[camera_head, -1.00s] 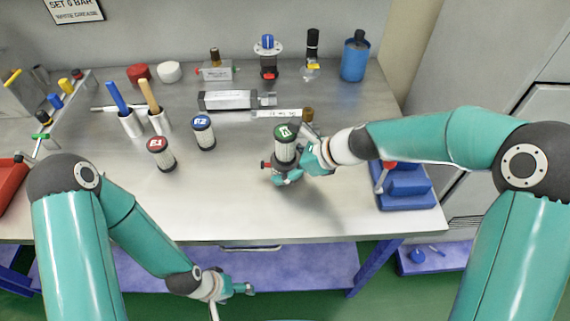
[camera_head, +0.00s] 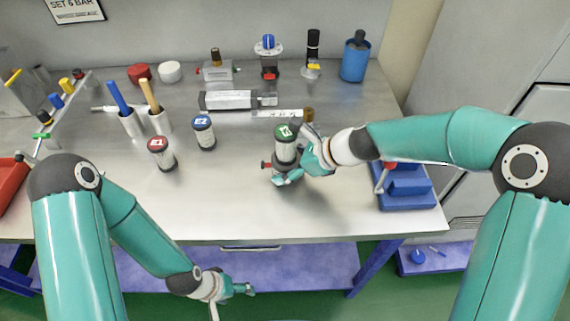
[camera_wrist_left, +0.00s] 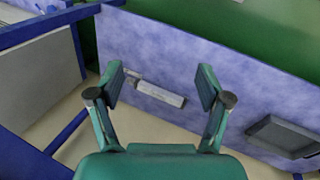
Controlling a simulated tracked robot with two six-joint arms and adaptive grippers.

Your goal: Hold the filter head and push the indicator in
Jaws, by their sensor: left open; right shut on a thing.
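The filter (camera_head: 285,146), with a green-marked black top and a pale ribbed body, stands upright on the bench toward its front middle. A small red-tipped part, perhaps the indicator (camera_head: 266,165), sticks out from its left side. My right gripper (camera_head: 289,177) is shut on the filter's lower part, coming from the right, and hides some of it. My left gripper (camera_head: 248,288) hangs below the bench's front edge, well away from the filter. In the left wrist view my left gripper (camera_wrist_left: 162,90) is open and empty, with the under-bench shelf beyond it.
Canisters with red (camera_head: 161,153) and blue (camera_head: 203,132) labels stand left of the filter. A grey cylinder (camera_head: 229,99) lies behind it. A blue stand (camera_head: 407,188) is at the right. The bench's front middle is clear. A purple shelf (camera_head: 300,270) lies below.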

